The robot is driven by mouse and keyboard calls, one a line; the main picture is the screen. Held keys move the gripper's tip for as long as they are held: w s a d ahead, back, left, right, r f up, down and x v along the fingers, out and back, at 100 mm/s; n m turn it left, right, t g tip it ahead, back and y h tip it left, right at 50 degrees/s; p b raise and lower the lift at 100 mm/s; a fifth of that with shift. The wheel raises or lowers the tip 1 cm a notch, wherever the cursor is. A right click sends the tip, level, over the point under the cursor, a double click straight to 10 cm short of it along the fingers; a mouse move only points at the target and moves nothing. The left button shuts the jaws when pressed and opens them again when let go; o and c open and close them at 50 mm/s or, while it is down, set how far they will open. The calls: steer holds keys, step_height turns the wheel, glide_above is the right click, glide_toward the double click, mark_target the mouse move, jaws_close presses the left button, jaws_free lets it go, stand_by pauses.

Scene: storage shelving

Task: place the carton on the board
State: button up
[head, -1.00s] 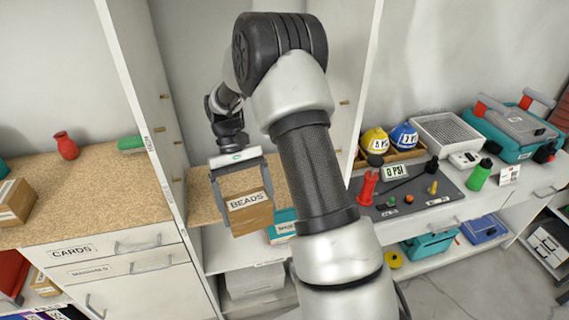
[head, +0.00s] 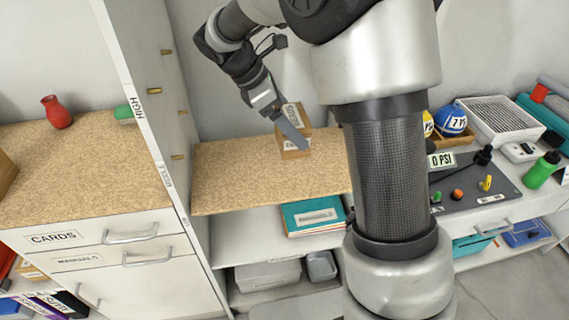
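The carton (head: 302,117) is a brown box with white labels. It is upright at the far right of the board (head: 235,180), a speckled tan shelf in the white cabinet. Its base looks at or just above the board; I cannot tell if they touch. My gripper (head: 299,143) reaches in from the upper left and is shut on the carton. One dark finger crosses its near face; the other finger is hidden behind the carton.
Teal folders (head: 312,216) lie on the shelf below the board. A tall cabinet side panel (head: 150,90) stands left of it. My arm hides the area right of the carton. The board's left and middle are bare.

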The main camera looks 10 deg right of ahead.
mark_target(278, 136)
step_height(278, 136, down, 9)
steer(key=shift+r+b, duration=0.1)
steer(key=shift+b, duration=0.8)
steer(key=o, duration=1)
steer(key=p+v, duration=0.2)
steer(key=v, duration=0.9)
steer(key=shift+w+r, duration=0.1)
steer(key=shift+r, duration=0.15)
steer(key=shift+a+r+p, duration=0.1)
steer(key=shift+r+p, duration=0.2)
steer(key=s+d+r+m+t+y, duration=0.1)
steer(key=s+d+r+m+y, duration=0.3)
steer(key=s+r+m, duration=0.55)
steer(key=s+d+f+m+t+y, duration=0.1)
steer(key=s+m+t, duration=0.1)
steer(key=s+m, duration=0.2)
steer(key=s+d+f+m+t+y, duration=0.1)
steer(key=s+m, duration=0.3)
steer(key=s, duration=0.5)
steer(key=shift+s+d+t+y, duration=0.3)
steer(key=shift+s+d+t, duration=0.05)
steer(key=shift+t, duration=0.35)
